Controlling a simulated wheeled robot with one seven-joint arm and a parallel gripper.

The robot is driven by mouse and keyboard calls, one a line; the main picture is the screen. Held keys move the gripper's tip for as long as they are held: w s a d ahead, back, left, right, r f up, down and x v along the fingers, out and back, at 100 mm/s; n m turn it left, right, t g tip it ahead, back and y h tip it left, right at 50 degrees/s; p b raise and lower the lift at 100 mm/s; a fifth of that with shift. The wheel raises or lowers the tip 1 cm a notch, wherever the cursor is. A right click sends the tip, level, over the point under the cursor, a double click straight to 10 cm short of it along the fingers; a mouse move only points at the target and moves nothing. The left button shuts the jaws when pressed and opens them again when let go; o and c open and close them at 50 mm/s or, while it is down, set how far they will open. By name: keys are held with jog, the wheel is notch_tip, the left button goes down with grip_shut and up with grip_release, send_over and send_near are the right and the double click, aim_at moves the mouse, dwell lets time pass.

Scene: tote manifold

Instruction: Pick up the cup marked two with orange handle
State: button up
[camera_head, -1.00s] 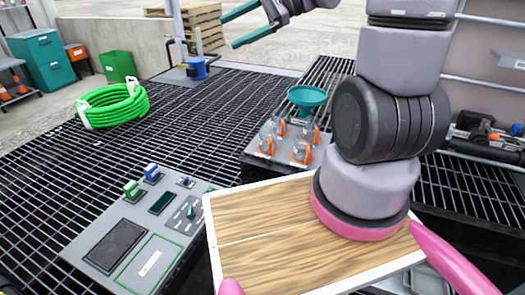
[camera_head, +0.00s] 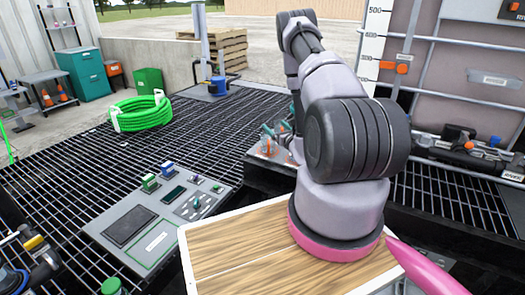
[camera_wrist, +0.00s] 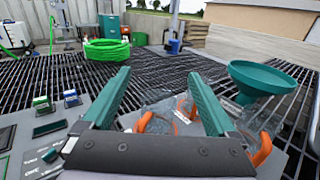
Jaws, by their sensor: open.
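Several clear cups with orange handles stand on a grey board in the wrist view. One orange handle (camera_wrist: 145,122) is between my fingers, low in the picture, and another handle (camera_wrist: 183,108) is near the right finger. A third handle (camera_wrist: 262,150) is right of the right finger. The glass is hard to make out and I cannot read which cup is marked two. My gripper (camera_wrist: 158,76) is open with teal fingers, and nothing is visibly held. In the head view my arm hides most of the cups; one orange-handled cup (camera_head: 268,145) shows at its left.
A teal funnel (camera_wrist: 262,80) stands right of the cups, close to the right finger. A control panel (camera_head: 160,215) lies on the black grating to the left. A green hose coil (camera_head: 140,113) lies further back. Open grating (camera_head: 75,160) is around them.

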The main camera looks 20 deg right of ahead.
send_near(271, 140)
jog(key=w, duration=0.5)
jog(key=shift+a+f, duration=0.1)
jog(key=shift+f, duration=0.1)
jog(key=shift+w+r, duration=0.15)
jog(key=shift+w, duration=3.6)
jog(key=c, duration=1)
